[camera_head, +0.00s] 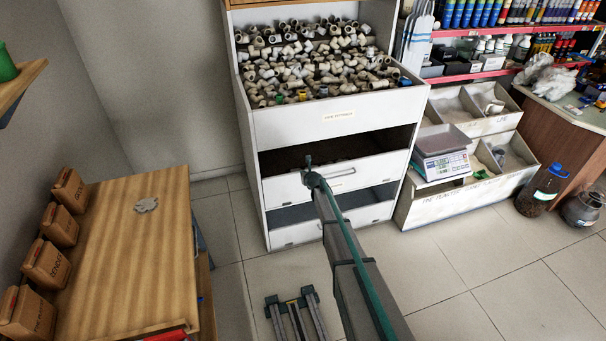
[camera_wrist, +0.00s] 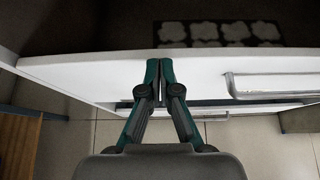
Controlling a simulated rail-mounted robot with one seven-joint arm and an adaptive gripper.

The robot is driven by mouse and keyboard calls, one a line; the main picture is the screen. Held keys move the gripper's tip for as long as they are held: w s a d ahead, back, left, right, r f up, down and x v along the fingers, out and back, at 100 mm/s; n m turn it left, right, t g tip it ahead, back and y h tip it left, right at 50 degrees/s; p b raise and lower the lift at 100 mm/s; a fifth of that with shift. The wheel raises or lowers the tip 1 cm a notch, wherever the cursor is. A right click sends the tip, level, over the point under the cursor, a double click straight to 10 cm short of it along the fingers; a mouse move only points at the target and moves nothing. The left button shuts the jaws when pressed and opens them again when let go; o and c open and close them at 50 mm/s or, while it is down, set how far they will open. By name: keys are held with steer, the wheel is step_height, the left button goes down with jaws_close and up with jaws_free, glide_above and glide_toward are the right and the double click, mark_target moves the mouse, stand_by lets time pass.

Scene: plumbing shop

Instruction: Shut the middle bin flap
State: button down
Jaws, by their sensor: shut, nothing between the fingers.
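The middle bin flap (camera_head: 285,192) is a white panel with a metal handle (camera_head: 342,172) on the cabinet. It stands tipped outward, with a dark opening above it. In the wrist view the flap (camera_wrist: 90,75) runs across the picture, with its handle (camera_wrist: 270,84) to the right. My gripper (camera_head: 309,165) is at the flap, left of the handle. In the wrist view my gripper (camera_wrist: 153,72) is shut and empty, its fingertips overlapping the flap's front near the upper edge. I cannot tell whether they touch it. My arm hides part of the flap.
The top bin (camera_head: 325,125) is full of pipe fittings. The lower flap (camera_head: 295,232) also stands ajar. A wooden table (camera_head: 125,255) is at left. A scale (camera_head: 442,160) and white bins (camera_head: 440,208) stand at right. Floor in front is mostly clear.

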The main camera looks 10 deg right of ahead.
steer(key=s+r, duration=0.4)
steer(key=r, duration=0.6)
steer(key=s+a+f+n+g+y, duration=0.1)
steer(key=s+a+f+n+g, duration=0.15)
steer(key=s+f+n, duration=0.5)
steer(key=s+a+f+n+g, duration=0.25)
steer(key=s+n, duration=0.55)
steer(key=s, duration=0.6)
steer(key=s+a+f+n+g+y, duration=0.15)
steer(key=s+f+n+g, duration=0.3)
steer(key=s+n, duration=0.45)
steer(key=s+f+n+g+h, duration=0.1)
steer(key=s+n+g, duration=0.2)
steer(key=s, duration=1.3)
steer(key=s+f+n+g+h, duration=0.1)
steer(key=s+f+n+g, duration=0.1)
steer(key=s, duration=1.5)
steer(key=s+a+f+n+g+h, duration=0.1)
steer(key=s+n+g, duration=0.3)
steer(key=s, duration=1.2)
steer(key=shift+s+f+n, duration=0.3)
steer(key=shift+s+n, duration=0.1)
steer(key=shift+n, duration=0.35)
steer(key=shift+h, duration=0.25)
